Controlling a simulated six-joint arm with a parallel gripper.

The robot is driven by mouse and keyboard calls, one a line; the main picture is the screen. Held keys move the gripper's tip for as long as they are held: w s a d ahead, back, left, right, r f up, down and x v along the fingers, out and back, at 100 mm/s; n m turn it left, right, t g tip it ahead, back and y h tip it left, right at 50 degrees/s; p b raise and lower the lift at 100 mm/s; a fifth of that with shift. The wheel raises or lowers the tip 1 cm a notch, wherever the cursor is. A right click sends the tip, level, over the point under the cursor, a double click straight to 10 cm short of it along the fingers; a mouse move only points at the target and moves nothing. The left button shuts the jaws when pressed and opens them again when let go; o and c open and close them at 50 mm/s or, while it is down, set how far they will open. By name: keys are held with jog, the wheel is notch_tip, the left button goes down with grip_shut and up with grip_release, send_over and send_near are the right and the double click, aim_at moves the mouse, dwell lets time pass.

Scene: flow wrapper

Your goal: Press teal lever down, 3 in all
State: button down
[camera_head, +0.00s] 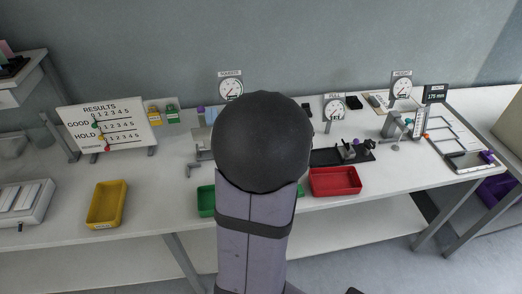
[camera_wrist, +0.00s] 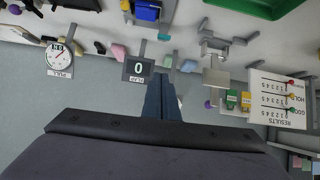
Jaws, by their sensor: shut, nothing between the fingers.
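A small teal knob (camera_head: 408,121) shows in the head view at the right of the bench, beside a grey upright stand (camera_head: 417,126). It looks like the end of the teal lever, but it is too small to tell its angle. My gripper (camera_wrist: 160,78) shows in the wrist view as two dark fingers shut together with nothing between them. They point toward a black display reading 0 (camera_wrist: 138,68). In the head view my arm hides the gripper and the bench middle.
A results board (camera_head: 105,124) stands at the left, a yellow tray (camera_head: 107,204) in front. A red tray (camera_head: 335,181) lies at the front right of my arm, and a green tray (camera_head: 206,201) is partly hidden. Dial gauges (camera_head: 334,107) and a 176 mm display (camera_head: 435,94) stand behind.

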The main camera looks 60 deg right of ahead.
jog(key=shift+d, duration=0.1)
dwell(0.5)
jog(key=x, duration=1)
jog(key=shift+b, duration=0.35)
jog(key=shift+s+a+f, duration=0.15)
jog(key=shift+a+f, duration=0.05)
jog(key=shift+f, duration=0.35)
jog(key=shift+s+a+f, duration=0.15)
jog(key=shift+f, duration=0.4)
jog(key=shift+s+a+f, duration=0.15)
jog(key=shift+f, duration=0.2)
jog(key=shift+s+a+f, duration=0.1)
jog(key=shift+f, duration=0.3)
jog(key=shift+s+a+f, duration=0.1)
jog(key=shift+f, duration=0.1)
